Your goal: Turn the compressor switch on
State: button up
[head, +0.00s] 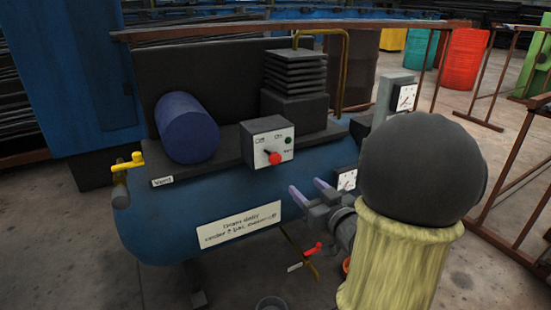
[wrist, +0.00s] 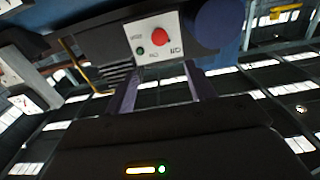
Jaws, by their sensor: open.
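The compressor switch is a grey box with a white face (head: 282,146), on the black deck of the blue compressor tank (head: 225,182). Its face carries a red-ended knob (head: 274,158), a small green dot and small lettering. Which mark the knob points to is too small to tell. In the wrist view the white face (wrist: 139,34) and red knob (wrist: 160,34) are ahead, between and beyond the fingers. My gripper (head: 306,188) is open and empty, below and right of the box in the head view, apart from it. Its fingers also show in the wrist view (wrist: 162,88).
A dark blue cylinder motor (head: 188,128) is left of the box, and a black finned block (head: 295,85) behind it. A yellow-handled valve (head: 128,162) is at the tank's left end. A red-handled valve (head: 312,248) is below the tank. Gauges (head: 404,97) stand right.

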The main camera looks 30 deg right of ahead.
aim_at(277, 159)
jog(key=w+p, duration=0.1)
jog(key=w, duration=0.4)
jog(key=w+p, duration=0.2)
jog(key=w, duration=0.4)
jog(key=w+p, duration=0.2)
jog(key=w, duration=0.4)
jog(key=shift+a, duration=0.3)
jog(key=c, duration=0.9)
